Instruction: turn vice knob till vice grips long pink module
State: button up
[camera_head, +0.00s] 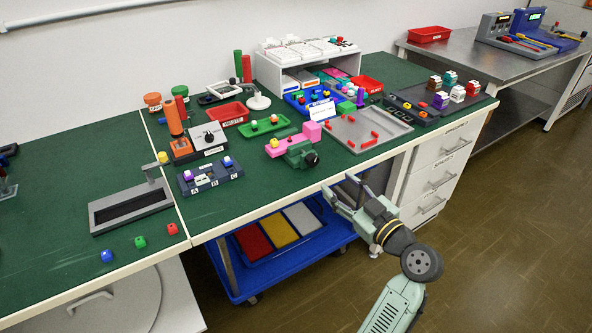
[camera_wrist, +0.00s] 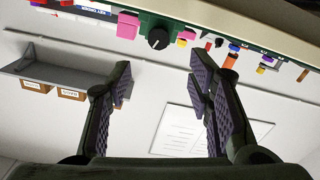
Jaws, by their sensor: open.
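The green vice (camera_head: 297,152) sits near the front edge of the green-topped bench in the head view, its black knob (camera_head: 312,159) facing the front. A pink module (camera_head: 310,132) shows at the vice's upper part, with more pink at its left side; whether the jaws touch it I cannot tell. My gripper (camera_head: 338,186) is open and empty, in front of the bench edge, below and right of the knob and apart from it. In the wrist view, which is upside down, the knob (camera_wrist: 158,39) shows beyond and between my open fingers (camera_wrist: 160,72), with pink (camera_wrist: 128,24) beside it.
A grey tray (camera_head: 345,138) with red pieces lies right of the vice, and a dark blue A-B-C block (camera_head: 208,178) lies left. A green tray (camera_head: 262,129) stands behind. The bench edge and drawers (camera_head: 433,177) are near my arm. A blue cart (camera_head: 270,275) stands below.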

aim_at(314, 161)
jog(key=p+x, duration=0.3)
jog(key=x, duration=0.7)
jog(key=shift+w+a, duration=0.1)
jog(key=shift+w, duration=0.25)
jog(key=shift+c, duration=0.4)
grip_shut()
